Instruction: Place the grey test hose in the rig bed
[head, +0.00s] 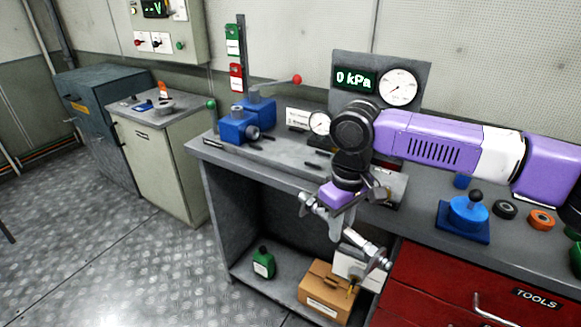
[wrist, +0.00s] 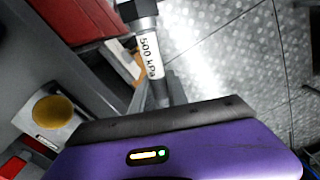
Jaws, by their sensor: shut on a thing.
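My gripper (head: 335,203) is in front of the bench's front edge, above the lower shelf. It is shut on the grey test hose (head: 356,238), which hangs tilted down to the right with metal ends. In the wrist view the hose (wrist: 150,58) carries a "500 kPa" label and extends from the fingers (wrist: 160,92) toward the top. A grey metal fixture (head: 394,188), perhaps the rig bed, sits on the bench behind my gripper, below the gauge panel (head: 345,98) reading 0 kPa. My arm hides part of it. The hose is apart from it.
A blue vise-like device (head: 238,126) stands at the bench's left end. A blue pump-like part (head: 468,214) and dark and orange rings (head: 541,219) lie to the right. A cardboard box (head: 325,290) and green bottle (head: 263,262) stand on the lower shelf. Red drawers (head: 450,285) are at right.

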